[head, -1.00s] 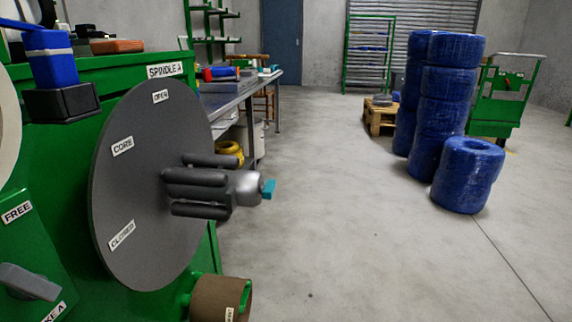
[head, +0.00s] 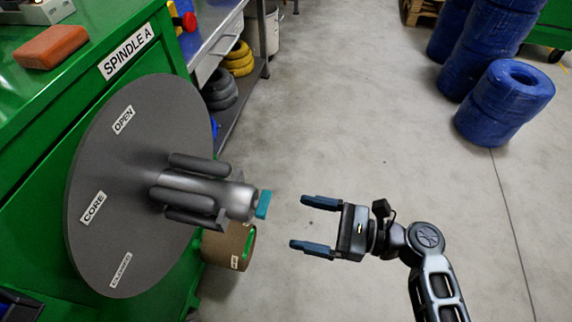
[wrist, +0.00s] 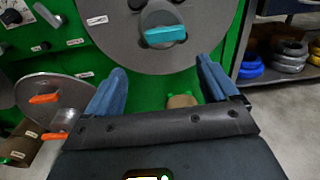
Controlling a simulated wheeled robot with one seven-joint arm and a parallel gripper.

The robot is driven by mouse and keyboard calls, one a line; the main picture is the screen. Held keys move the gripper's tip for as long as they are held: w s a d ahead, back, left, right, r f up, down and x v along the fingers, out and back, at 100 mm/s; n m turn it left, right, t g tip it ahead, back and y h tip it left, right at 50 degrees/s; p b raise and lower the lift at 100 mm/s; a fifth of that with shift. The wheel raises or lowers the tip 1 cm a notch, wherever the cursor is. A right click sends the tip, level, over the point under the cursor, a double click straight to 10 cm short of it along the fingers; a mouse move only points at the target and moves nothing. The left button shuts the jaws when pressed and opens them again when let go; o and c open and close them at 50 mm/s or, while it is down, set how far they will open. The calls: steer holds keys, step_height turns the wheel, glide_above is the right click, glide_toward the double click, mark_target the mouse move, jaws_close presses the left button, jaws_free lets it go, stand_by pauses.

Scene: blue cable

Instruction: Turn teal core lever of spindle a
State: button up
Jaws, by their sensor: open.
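The teal core lever (head: 263,204) sits on the end of the grey core of spindle A (head: 192,188), which sticks out of a large grey disc (head: 110,215). The disc carries OPEN, CORE and another label. My gripper (head: 306,224) is open and empty, to the right of the lever, with its fingers pointing at it across a gap. In the wrist view the teal lever (wrist: 165,35) lies roughly level across the core's end face, above and between my two blue fingers (wrist: 162,85).
The green machine (head: 60,90) stands at the left, with an orange brick-like block (head: 50,46) on top. A brown roll (head: 228,245) sits below the core. Orange levers (wrist: 45,98) show at lower left in the wrist view. Blue cable coils (head: 505,100) stand at upper right. The floor between is clear.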

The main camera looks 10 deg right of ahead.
mark_target(264, 204)
steer(key=w+a+r, duration=0.1)
steer(key=w+a, duration=0.3)
steer(key=a, duration=0.3)
steer(key=shift+r+y+b, duration=0.3)
steer(key=shift+r+y, duration=0.05)
steer(key=shift+y, duration=0.05)
steer(key=shift+c, duration=0.2)
steer(key=c, duration=1)
